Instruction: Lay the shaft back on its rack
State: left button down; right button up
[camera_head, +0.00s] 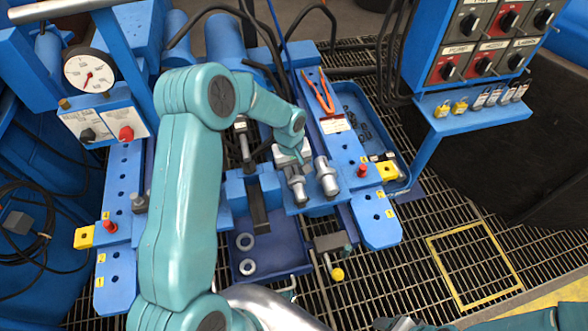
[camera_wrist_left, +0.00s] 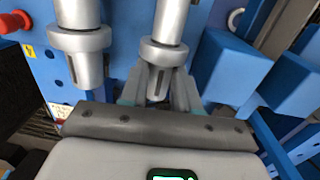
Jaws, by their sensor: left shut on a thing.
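My left gripper (camera_head: 294,160) comes down over the blue bench, and its fingers (camera_wrist_left: 161,90) are shut on a grey stepped metal shaft (camera_wrist_left: 167,35). In the head view this shaft (camera_head: 298,188) is the left one of two alike, partly hidden under the gripper. The second shaft (camera_head: 327,180) is close beside it, to the right; it also shows in the wrist view (camera_wrist_left: 79,35), apart from the fingers. Both are over a blue block (camera_head: 315,208) at the bench's front. I cannot tell whether the held shaft touches it.
A blue tray (camera_head: 284,235) with two metal rings lies in front. Orange-handled pliers (camera_head: 320,92) lie behind, on the right bench plate. A red knob (camera_head: 362,170) and yellow block (camera_head: 387,171) stand to the right. A control panel (camera_head: 483,45) and dial gauge (camera_head: 89,73) flank the bench.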

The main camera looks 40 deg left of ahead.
pick_arm(q)
jog(key=shift+f, duration=0.25)
jog(key=c, duration=0.7)
grip_release()
jog(key=shift+c, duration=0.2)
notch_tip(320, 180, up, 16)
jog(key=a+p, duration=0.1)
jog(key=shift+s+r, duration=0.15)
jog(key=shift+s, duration=0.05)
jog(key=shift+a, duration=0.1)
